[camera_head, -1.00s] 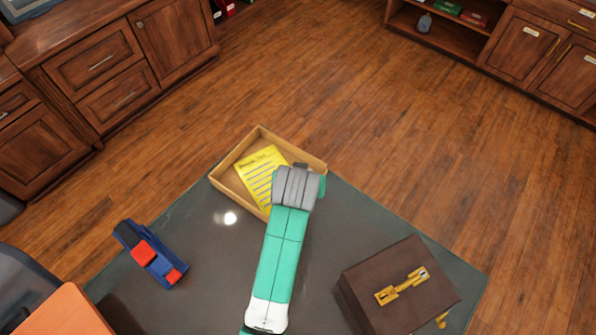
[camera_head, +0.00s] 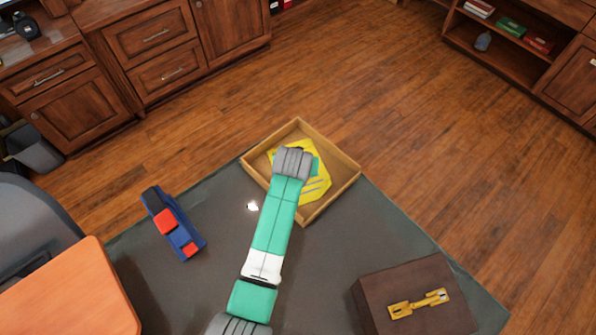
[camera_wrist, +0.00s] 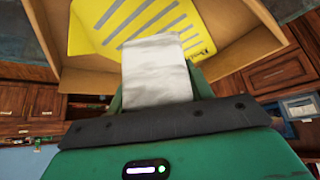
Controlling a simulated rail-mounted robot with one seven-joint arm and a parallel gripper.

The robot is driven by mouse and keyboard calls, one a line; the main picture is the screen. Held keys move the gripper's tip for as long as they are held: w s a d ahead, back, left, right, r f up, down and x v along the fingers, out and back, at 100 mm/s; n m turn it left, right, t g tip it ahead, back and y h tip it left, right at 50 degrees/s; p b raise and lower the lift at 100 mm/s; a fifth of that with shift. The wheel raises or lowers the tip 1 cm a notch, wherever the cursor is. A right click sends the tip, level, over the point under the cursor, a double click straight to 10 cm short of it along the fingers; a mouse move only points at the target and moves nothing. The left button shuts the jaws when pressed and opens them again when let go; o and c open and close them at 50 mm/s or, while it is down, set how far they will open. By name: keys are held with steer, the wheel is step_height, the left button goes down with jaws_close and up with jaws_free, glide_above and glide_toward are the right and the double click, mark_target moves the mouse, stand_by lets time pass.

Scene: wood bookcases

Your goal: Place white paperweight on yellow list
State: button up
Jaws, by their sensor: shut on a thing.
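The yellow list (camera_head: 316,186) lies in a shallow open wooden tray (camera_head: 343,186) on the dark table. It also shows in the wrist view (camera_wrist: 100,25) as a yellow sheet with grey lines. The white paperweight (camera_wrist: 155,68) is a pale block between the green fingers of my gripper (camera_wrist: 158,88), which is shut on it. In the wrist view the paperweight overlaps the list's near edge; I cannot tell whether it touches the list. In the head view my grey wrist covers part of the list and hides the paperweight.
A blue and red stapler-like object (camera_head: 172,225) lies on the table left of the tray. A brown box with a gold clasp (camera_head: 415,296) stands at the right front. An orange panel (camera_head: 70,295) is at lower left. The table (camera_head: 330,260) between tray and box is clear.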

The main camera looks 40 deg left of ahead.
steer(key=shift+f+b, duration=0.55)
steer(key=shift+f, duration=1.3)
steer(key=shift+w, duration=0.1)
steer(key=shift+f, duration=0.15)
steer(key=o, duration=1.6)
steer(key=shift+c, duration=0.2)
steer(key=p+v, duration=0.4)
steer(key=v, duration=0.8)
steer(key=shift+r, duration=0.2)
